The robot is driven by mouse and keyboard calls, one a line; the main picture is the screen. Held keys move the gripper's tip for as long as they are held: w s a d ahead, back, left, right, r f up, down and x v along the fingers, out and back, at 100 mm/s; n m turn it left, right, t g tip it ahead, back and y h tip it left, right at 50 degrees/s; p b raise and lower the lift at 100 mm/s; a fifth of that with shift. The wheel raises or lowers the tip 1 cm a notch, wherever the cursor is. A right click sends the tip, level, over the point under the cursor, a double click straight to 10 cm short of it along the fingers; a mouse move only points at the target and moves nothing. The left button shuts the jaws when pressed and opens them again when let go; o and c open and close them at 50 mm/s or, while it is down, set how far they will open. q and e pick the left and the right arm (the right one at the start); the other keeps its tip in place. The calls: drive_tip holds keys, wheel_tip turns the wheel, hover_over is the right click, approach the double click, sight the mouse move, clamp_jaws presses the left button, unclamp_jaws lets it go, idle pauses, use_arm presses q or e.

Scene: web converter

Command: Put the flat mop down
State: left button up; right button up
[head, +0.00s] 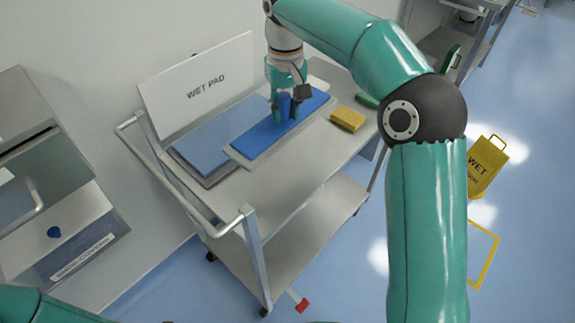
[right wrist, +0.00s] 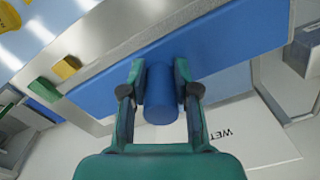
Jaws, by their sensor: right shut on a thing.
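The flat mop is a long blue plate (head: 258,139) with an upright blue cylindrical grip. It lies level over a grey board (head: 236,157) on the cart top; I cannot tell whether it touches. My right gripper (head: 288,108) is shut on the blue grip, with one finger on each side. The right wrist view shows the grip (right wrist: 161,95) between the fingers and the plate (right wrist: 225,38) beyond. A paler blue pad (head: 215,138) lies beside the mop, below the white "WET PAD" sign (head: 200,82). My left gripper is out of view; only part of that arm shows.
A yellow sponge (head: 347,119) and a green block (head: 367,100) lie right of the mop. The cart's front top (head: 270,185) is clear; its rail (head: 180,175) rises at left. A "SHOE COVERS" box (head: 75,250) stands left. A yellow wet-floor sign (head: 486,165) stands right.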

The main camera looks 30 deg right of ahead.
drive_tip(key=shift+s+d+f+b, duration=0.1)
drive_tip(key=shift+d+f+b, duration=0.1)
drive_tip(key=shift+f, duration=2.9)
drive_tip(key=shift+s+d+f+b, duration=0.1)
drive_tip(key=shift+d+f, duration=0.05)
drive_tip(key=shift+f, duration=2.95)
drive_tip(key=shift+d+f+b, duration=0.15)
drive_tip(key=shift+d+f, duration=0.05)
drive_tip(key=shift+f, duration=2.9)
drive_tip(key=o, duration=1)
wheel_tip(320, 180, up, 12)
